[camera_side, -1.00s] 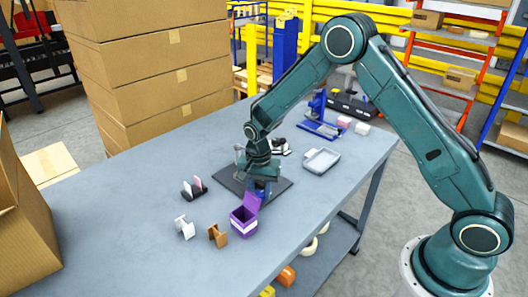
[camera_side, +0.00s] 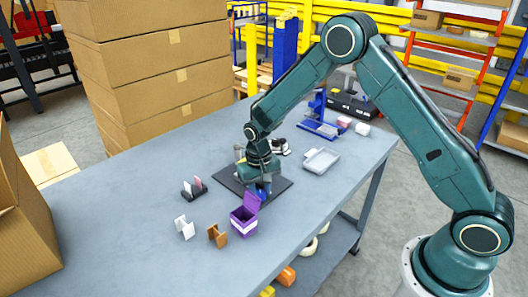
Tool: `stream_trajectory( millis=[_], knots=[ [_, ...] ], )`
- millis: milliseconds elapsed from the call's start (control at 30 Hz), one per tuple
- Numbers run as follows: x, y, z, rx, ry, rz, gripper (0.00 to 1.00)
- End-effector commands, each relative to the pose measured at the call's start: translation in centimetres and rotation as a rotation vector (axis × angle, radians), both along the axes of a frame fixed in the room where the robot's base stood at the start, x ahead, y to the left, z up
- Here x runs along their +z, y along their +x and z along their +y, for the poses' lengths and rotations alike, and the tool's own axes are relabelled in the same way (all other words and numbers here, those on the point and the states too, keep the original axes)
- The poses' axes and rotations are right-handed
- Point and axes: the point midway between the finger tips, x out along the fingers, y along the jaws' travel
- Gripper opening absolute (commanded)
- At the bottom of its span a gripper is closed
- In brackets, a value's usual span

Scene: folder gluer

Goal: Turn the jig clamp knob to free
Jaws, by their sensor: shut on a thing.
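The jig stands on a dark square base plate (camera_side: 231,183) in the middle of the table. My gripper (camera_side: 262,183) is over the plate, pointing down, and is shut on the jig clamp knob. The knob itself is hidden by my wrist and fingers, so its turn position cannot be read. A blue part (camera_side: 264,189) shows low at the gripper, just behind the purple box. A small upright grey-brown part (camera_side: 238,153) shows at the left of my wrist.
An open purple box (camera_side: 243,222) stands close in front of the plate. White (camera_side: 184,228) and brown (camera_side: 217,236) holders and a dark card stand (camera_side: 194,190) lie to the left. A grey tray (camera_side: 320,161) and a blue press (camera_side: 318,122) are at the right. The left table is clear.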

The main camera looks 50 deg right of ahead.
Motion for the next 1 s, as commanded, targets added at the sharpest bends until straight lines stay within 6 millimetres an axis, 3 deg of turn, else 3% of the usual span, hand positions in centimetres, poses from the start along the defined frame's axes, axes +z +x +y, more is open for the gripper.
stream_trajectory(
  millis=[533,567,667,1000],
  knots=[
    [0.15,0.06,0.01,0.044,-0.001,-0.002,0.07],
    [0.15,0.06,0.00,0.043,-0.001,-0.002,0.32],
    [0.12,0.06,0.00,0.043,-0.001,-0.002,0.52],
    [0.12,0.03,0.00,0.043,0.000,-0.001,0.52]
  ],
)
